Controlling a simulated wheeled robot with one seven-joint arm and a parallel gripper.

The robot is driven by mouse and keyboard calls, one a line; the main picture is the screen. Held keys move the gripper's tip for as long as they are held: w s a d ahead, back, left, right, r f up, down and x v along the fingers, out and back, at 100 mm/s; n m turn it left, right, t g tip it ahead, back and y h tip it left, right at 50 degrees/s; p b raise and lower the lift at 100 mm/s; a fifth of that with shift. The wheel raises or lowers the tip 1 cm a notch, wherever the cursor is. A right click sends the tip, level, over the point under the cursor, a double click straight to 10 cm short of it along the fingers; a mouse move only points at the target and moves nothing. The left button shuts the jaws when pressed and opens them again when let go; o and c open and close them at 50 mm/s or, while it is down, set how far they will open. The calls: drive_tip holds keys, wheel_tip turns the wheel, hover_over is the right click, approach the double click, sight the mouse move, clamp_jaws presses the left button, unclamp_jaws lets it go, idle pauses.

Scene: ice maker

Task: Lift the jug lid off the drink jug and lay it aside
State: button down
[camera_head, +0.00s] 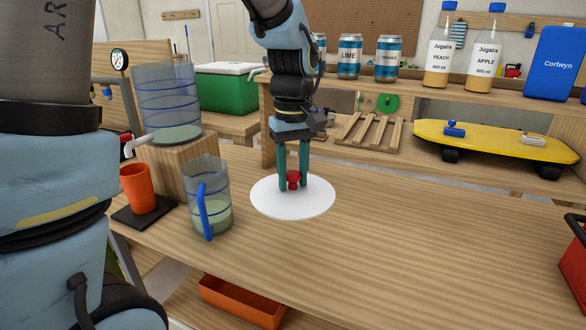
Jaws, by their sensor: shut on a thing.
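The jug lid (265,203) is a flat white disc with a red knob, right of the jugs and level-looking. My gripper (293,182) points down and is shut on the red knob. Whether the lid touches the bench or hovers just above it, I cannot tell. A large clear drink jug (165,97) with blue rings and a tap stands open-topped on a wooden block at the left, with pale liquid low inside. A smaller clear pitcher (217,190) with a blue handle stands on the bench, also open, with some pale liquid.
An orange cup (138,188) stands on a dark mat (143,215) under the tap. The wooden bench (400,240) is clear to the right of the lid, up to a red object (577,262) at the right edge. A yellow skateboard (490,141) lies on the shelf behind.

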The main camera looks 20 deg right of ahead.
sight(293, 188)
drive_tip(key=shift+f+b, duration=3.65)
drive_tip(key=shift+f, duration=2.95)
drive_tip(key=shift+f+b, duration=0.3)
drive_tip(key=shift+f, duration=0.35)
drive_tip(key=shift+c, duration=1.9)
unclamp_jaws()
wheel_tip(293, 188, up, 11)
drive_tip(key=shift+f+p, duration=0.1)
drive_tip(key=shift+p, duration=0.25)
